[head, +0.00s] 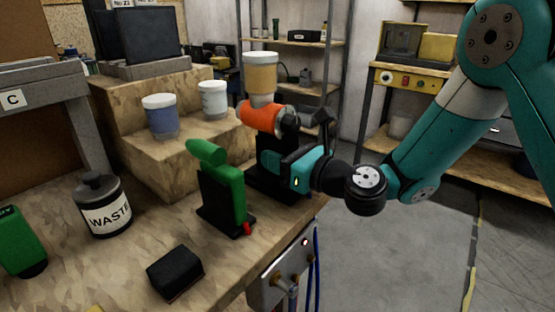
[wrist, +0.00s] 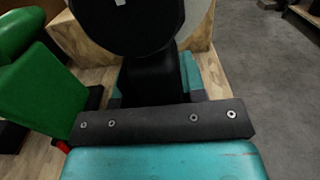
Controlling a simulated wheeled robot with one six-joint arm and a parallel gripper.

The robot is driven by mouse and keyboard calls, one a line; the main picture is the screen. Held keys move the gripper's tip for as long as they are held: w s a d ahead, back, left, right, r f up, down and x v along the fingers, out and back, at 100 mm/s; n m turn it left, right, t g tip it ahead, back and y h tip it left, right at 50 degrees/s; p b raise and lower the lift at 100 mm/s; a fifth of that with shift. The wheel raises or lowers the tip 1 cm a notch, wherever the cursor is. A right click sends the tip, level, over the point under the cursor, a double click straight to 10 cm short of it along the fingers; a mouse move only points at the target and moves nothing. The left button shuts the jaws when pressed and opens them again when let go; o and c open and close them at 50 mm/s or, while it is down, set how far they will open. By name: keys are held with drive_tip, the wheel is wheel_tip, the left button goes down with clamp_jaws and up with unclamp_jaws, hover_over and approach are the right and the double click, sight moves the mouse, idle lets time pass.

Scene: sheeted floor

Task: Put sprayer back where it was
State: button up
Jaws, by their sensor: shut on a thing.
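The orange sprayer (head: 262,117) has a cream-and-amber cup (head: 261,75) on top and stands upright at the bench's right edge. My gripper (head: 272,162) comes from the right and is shut on its lower part, which is mostly hidden. A black stand (head: 264,184) shows behind and below the gripper; I cannot tell whether the sprayer is fully seated in it. In the wrist view, the gripper (wrist: 155,85) has its teal fingers around a dark upright part, with a black round shape above. A green sprayer (head: 226,188) sits in its own black stand to the left.
Wooden steps (head: 190,150) with a blue cup (head: 160,117) and a white cup (head: 212,100) rise behind. A waste jar (head: 104,208), a black block (head: 175,272) and a green object (head: 20,240) are on the bench. Open floor lies right.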

drive_tip(key=shift+r, duration=0.1)
drive_tip(key=o, duration=0.6)
drive_tip(key=shift+f, duration=0.2)
drive_tip(key=shift+o, duration=0.2)
